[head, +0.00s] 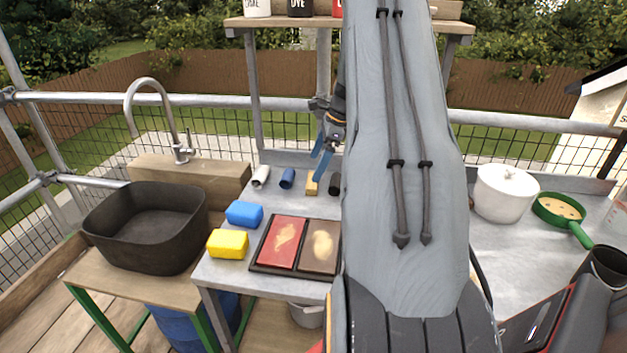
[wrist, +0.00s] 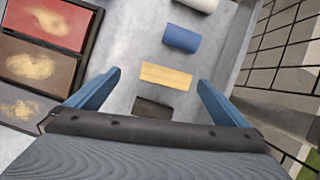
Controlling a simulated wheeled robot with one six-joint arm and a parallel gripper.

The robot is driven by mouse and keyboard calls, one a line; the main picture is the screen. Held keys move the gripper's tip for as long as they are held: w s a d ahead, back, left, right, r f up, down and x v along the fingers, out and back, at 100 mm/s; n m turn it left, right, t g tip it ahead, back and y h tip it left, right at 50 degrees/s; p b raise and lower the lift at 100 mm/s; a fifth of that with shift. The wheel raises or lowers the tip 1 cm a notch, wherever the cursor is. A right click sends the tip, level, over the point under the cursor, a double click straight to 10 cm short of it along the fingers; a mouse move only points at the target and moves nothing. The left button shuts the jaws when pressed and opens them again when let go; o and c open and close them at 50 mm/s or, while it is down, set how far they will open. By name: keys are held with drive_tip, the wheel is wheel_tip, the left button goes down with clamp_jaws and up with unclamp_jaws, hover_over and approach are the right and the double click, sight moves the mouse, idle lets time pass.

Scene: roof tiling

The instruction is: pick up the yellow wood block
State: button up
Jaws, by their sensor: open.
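The yellow wood block (head: 312,184) lies at the back of the grey table in the head view. It shows as a light wooden bar in the wrist view (wrist: 166,76), between the two fingers as pictured. My gripper (head: 322,160) has blue fingers and is open and empty, pointing down above the block. In the wrist view my gripper (wrist: 159,78) spans wider than the block, with a finger at each side. I see no contact with it. My arm hides part of the table to the right.
A blue cylinder (wrist: 181,39) and a black one (wrist: 152,108) flank the block; a white cylinder (head: 261,176) lies farther left. A tray of coloured panels (head: 262,266), blue block (head: 244,213) and bright yellow block (head: 228,243) lie nearer. A railing (head: 220,101) runs behind the table.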

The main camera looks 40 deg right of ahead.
drive_tip(key=shift+m, duration=0.8)
drive_tip(key=shift+w+d+f+p, duration=0.1)
drive_tip(key=shift+w+f+p, duration=0.35)
drive_tip(key=shift+f, duration=0.8)
drive_tip(key=shift+w+d+f+p, duration=0.1)
drive_tip(key=shift+f+p, duration=0.5)
drive_tip(key=shift+f, duration=0.6)
drive_tip(key=shift+w+d+f+p, duration=0.1)
drive_tip(key=shift+w+f+p, duration=0.35)
drive_tip(key=shift+f, duration=0.8)
drive_tip(key=shift+s, duration=0.15)
drive_tip(key=c, duration=0.9)
